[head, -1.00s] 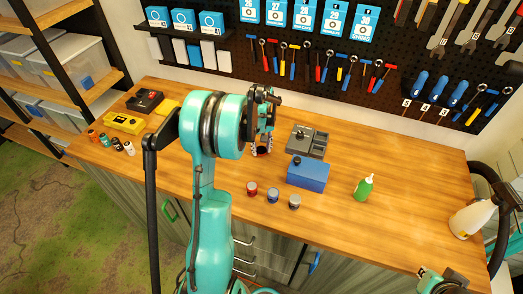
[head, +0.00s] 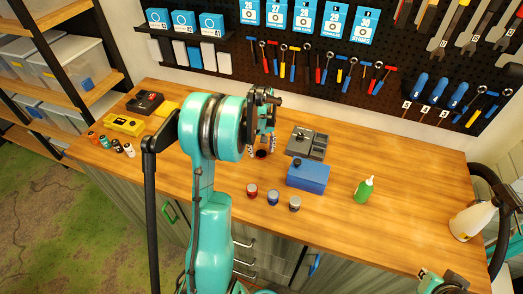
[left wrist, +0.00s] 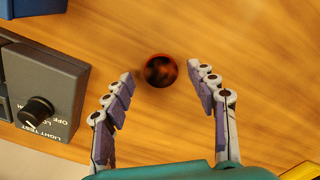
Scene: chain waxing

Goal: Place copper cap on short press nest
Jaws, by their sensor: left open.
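A small round piece with a copper-orange rim and dark centre (left wrist: 160,71), which looks like the copper cap, lies ahead of my left fingertips in the left wrist view. In the head view it is a small dark spot (head: 261,154) just below the fingers. My left gripper (head: 261,148) is open, its two fingers (left wrist: 161,85) spread to either side of the piece with gaps and nothing between them held. I cannot tell whether the piece lies on bare wood or on a low nest. My right gripper (head: 442,280) shows only partly at the lower right edge.
A grey box with a knob (head: 318,146) and a blue box (head: 308,177) stand just right of my left gripper. Red, blue and grey jars (head: 273,198) sit in front. A green bottle (head: 364,190) stands further right, with clear wood around it.

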